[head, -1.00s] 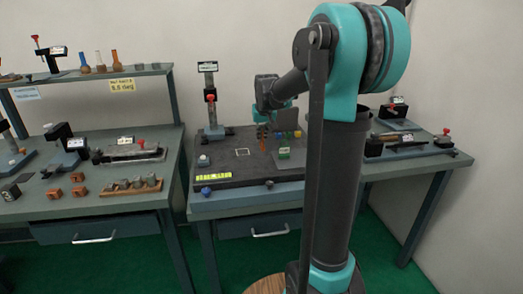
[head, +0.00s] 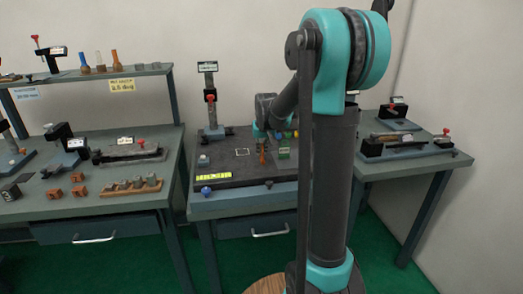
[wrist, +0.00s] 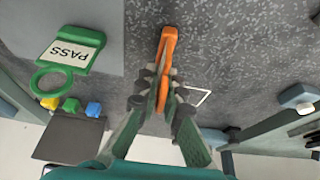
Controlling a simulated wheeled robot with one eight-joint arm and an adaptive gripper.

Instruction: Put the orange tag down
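The orange tag (wrist: 166,60) is a slim orange piece with a loop-like end, held between the fingers of my gripper (wrist: 164,92) in the wrist view. The fingers are closed around it. In the head view the orange tag (head: 262,158) hangs below my gripper (head: 262,141), low over the dark granite-like plate (head: 225,178). I cannot tell whether it touches the plate. A white outlined square (wrist: 197,97) is marked on the plate beside the tag; it also shows in the head view (head: 242,152), left of the tag.
A green PASS tag (wrist: 72,52) with a ring lies on a grey pad near my gripper. Small yellow, green and blue pieces (wrist: 71,105) stand close by. A post stand (head: 211,105) rises at the plate's back left. The plate's front left holds a yellow strip (head: 213,175).

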